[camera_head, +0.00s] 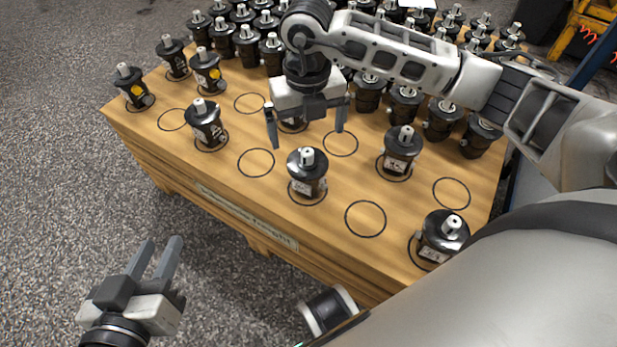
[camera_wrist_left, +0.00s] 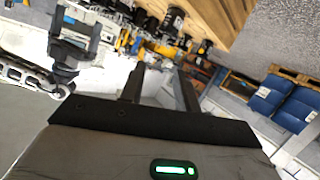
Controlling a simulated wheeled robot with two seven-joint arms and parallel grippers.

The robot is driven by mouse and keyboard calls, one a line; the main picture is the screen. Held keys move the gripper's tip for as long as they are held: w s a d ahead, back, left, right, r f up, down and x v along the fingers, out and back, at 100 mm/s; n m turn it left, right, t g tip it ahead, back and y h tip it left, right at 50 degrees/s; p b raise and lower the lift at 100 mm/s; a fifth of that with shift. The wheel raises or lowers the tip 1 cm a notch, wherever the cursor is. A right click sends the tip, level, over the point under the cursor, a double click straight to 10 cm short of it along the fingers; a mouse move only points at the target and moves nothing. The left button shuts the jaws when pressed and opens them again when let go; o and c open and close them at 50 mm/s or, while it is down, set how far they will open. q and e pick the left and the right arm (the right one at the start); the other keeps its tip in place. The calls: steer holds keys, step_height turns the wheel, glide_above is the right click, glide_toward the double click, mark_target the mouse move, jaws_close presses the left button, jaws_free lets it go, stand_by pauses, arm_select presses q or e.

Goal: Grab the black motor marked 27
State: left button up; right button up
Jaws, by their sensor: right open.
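Black motors with pale shafts and white labels stand upright on a wooden table; the number 27 cannot be read on any of them. My right gripper (camera_head: 307,137) is open and empty above the table's middle, fingers pointing down. Others stand at left (camera_head: 206,124) and right (camera_head: 397,152). My left gripper (camera_head: 160,243) is open and empty, off the table at lower left; its fingers show in the left wrist view (camera_wrist_left: 160,82).
Printed black circles mark the wooden table (camera_head: 230,185); several are empty, such as the circle (camera_head: 365,218). Motors crowd the back of the table. One motor (camera_head: 441,238) stands at the front right near my body. Speckled floor (camera_head: 60,200) lies free at left.

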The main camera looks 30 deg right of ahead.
mark_target(307, 151)
step_height(307, 151, down, 4)
steer(key=shift+r+b, duration=0.1)
steer(key=shift+b, duration=0.25)
step_height(307, 151, down, 4)
steer(key=shift+s+a+f+b, duration=0.1)
steer(key=shift+s+f+b, duration=0.05)
steer(key=shift+b, duration=0.85)
steer(key=shift+f, duration=0.4)
steer(key=shift+c, duration=0.9)
steer(key=c, duration=1.5)
arm_select(q)
steer(key=shift+w+d+r+n+t+h, duration=0.25)
steer(key=shift+d+r+n+t+h, duration=0.25)
steer(key=shift+r+n+h, duration=0.1)
arm_select(e)
steer(key=shift+r, duration=0.15)
steer(key=c, duration=0.4)
steer(key=shift+r, duration=0.1)
